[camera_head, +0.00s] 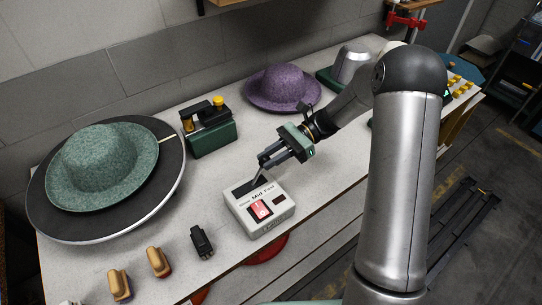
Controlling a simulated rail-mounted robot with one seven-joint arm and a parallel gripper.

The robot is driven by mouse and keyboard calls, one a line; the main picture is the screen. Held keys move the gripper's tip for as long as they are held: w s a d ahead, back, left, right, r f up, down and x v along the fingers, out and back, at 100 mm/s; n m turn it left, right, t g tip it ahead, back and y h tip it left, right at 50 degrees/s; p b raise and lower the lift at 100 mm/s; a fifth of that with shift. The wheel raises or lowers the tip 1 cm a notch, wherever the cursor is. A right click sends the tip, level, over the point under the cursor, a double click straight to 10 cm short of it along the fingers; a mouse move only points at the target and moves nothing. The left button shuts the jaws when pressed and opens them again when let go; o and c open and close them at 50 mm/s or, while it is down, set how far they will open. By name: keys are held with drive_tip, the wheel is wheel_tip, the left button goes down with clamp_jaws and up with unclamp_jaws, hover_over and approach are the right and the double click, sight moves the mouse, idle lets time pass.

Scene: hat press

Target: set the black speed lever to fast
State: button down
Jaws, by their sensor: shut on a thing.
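A white control box (281,213) stands near the front edge of the table. Its top has a dark slot (242,189), small labels that seem to read Slow, Mid and Fast from left to right, and a red rocker switch (260,210). The black speed lever (257,181) rises from the slot area and leans. My gripper (263,164) reaches in from the upper right, with its fingers shut on the lever's upper end. The fingers partly hide the lever, so its exact setting is hard to tell.
A green felt hat (95,165) lies on a large round dark plate (41,205) at left. A green device (212,138) and a purple hat (283,86) stand behind the box. Wood-handled brushes (158,262) and a small black object (201,242) lie in front.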

drive_tip(key=shift+d+f, duration=0.15)
drive_tip(key=shift+f, duration=0.15)
drive_tip(key=c, duration=1.3)
unclamp_jaws()
drive_tip(key=shift+o, duration=0.5)
drive_tip(key=shift+r, duration=0.1)
drive_tip(key=shift+w, duration=0.1)
drive_tip(key=b+v, duration=0.2)
drive_tip(key=v, duration=1.5)
drive_tip(key=shift+b, duration=0.4)
drive_tip(key=shift+d, duration=0.15)
